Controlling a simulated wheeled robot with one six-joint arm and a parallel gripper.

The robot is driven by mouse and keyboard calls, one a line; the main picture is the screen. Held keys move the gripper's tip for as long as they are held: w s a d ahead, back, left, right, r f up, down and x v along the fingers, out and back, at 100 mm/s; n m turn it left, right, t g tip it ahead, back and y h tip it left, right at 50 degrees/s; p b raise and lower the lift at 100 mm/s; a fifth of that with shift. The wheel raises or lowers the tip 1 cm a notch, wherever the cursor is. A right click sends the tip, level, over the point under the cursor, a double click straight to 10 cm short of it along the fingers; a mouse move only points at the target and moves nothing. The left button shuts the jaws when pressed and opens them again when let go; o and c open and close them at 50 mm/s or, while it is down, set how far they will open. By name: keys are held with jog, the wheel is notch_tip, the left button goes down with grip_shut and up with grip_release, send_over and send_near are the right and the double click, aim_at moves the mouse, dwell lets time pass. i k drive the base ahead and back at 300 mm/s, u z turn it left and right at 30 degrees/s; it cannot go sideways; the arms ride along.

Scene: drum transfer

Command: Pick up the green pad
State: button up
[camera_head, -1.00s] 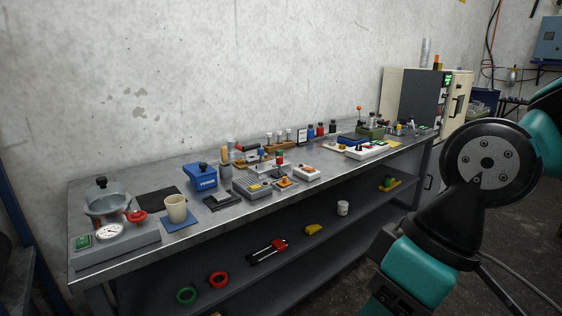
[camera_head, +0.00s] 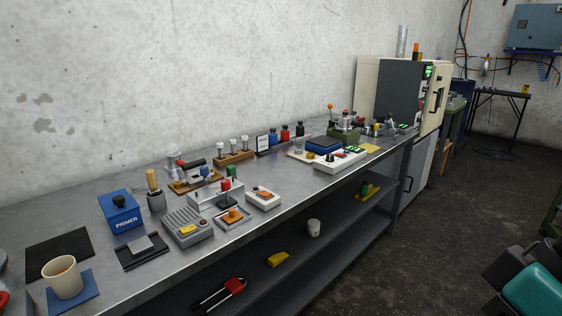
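I cannot pick out a plain green pad for certain. Green things in view are an olive-green block (camera_head: 345,134) with fittings on top, toward the far end of the bench, and a small green cylinder (camera_head: 231,171) mid-bench. A small green piece (camera_head: 365,190) on a yellow base lies on the lower shelf. Only part of my teal and black arm shows at the lower right. My gripper's fingers are out of view, and nothing held is seen.
The steel bench (camera_head: 285,200) is crowded with a blue PRIMER box (camera_head: 120,211), a beige cup (camera_head: 64,278) on a blue mat, and several devices. A beige and dark cabinet (camera_head: 400,90) stands at its far end. Open floor (camera_head: 420,260) lies to the right.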

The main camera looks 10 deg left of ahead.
aim_at(231, 170)
jog(key=z, duration=0.05)
jog(key=i, duration=1.6)
jog(key=u, duration=1.3)
jog(key=i, duration=0.6)
jog(key=u, duration=0.6)
